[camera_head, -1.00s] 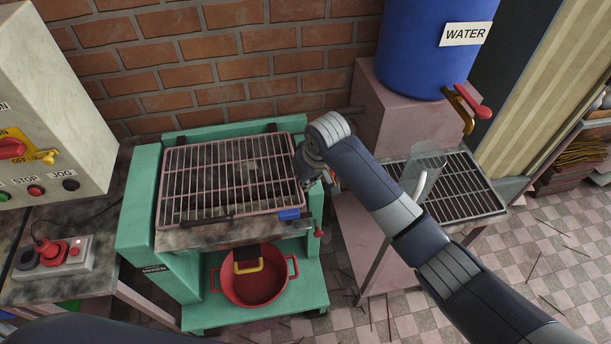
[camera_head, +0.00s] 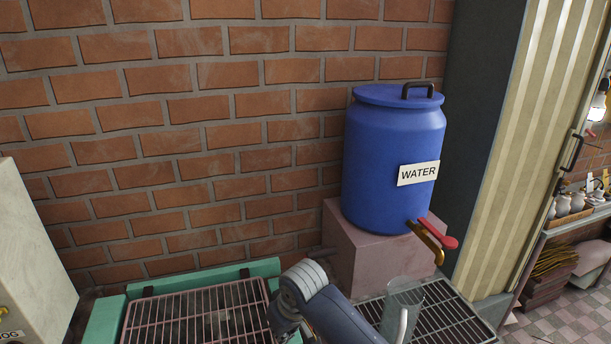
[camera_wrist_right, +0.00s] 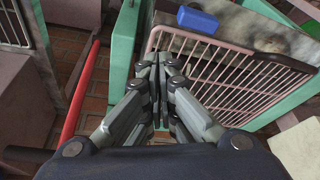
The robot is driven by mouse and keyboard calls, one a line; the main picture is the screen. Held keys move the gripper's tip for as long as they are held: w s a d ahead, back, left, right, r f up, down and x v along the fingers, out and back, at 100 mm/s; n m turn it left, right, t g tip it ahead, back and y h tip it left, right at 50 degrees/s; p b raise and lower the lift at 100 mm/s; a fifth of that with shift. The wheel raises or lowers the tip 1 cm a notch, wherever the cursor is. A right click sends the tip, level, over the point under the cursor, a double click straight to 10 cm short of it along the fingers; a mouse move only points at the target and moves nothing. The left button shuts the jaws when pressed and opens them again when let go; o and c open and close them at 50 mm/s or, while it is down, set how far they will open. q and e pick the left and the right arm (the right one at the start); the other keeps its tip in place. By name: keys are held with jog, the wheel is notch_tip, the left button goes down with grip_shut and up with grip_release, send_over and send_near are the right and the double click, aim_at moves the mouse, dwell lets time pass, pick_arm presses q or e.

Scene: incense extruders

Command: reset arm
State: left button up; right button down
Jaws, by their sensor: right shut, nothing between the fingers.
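My right arm (camera_head: 335,315) comes up from the bottom edge in the head view, beside the right side of the grate. Its fingers do not show clearly there. In the right wrist view my right gripper (camera_wrist_right: 160,65) is shut and empty, its fingers together. The fingertips are by the edge of the green machine's pinkish wire grate (camera_wrist_right: 235,70); I cannot tell whether they touch it. My left gripper is not in view.
The green machine (camera_head: 105,320) stands at the bottom left. A blue water barrel (camera_head: 385,165) stands on a pinkish block (camera_head: 350,245). A clear jug (camera_head: 402,305) stands on a dark rack (camera_head: 445,315). In the wrist view a red bar (camera_wrist_right: 82,90) runs left of the gripper.

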jog(key=s+d+f+m+y, duration=0.1)
jog(key=s+d+f+m, duration=0.1)
jog(key=s+d+f, duration=0.35)
jog(key=s+d+f+m, duration=0.1)
jog(key=s+d+f, duration=0.1)
jog(key=s+d, duration=0.55)
jog(key=s+d+m+h, duration=0.3)
jog(key=s+d, duration=1.2)
jog(key=s, duration=0.1)
notch_tip(320, 180, down, 29)
jog(key=s+b, duration=0.2)
jog(key=b, duration=0.1)
jog(key=s+d+f+g+b, duration=0.2)
jog(key=s+f+b, duration=0.1)
jog(key=s+f, duration=1.3)
notch_tip(320, 180, down, 2)
jog(key=shift+s+d+n+h, duration=0.15)
jog(key=shift+d+n+h, duration=0.05)
jog(key=shift+n+h, duration=0.1)
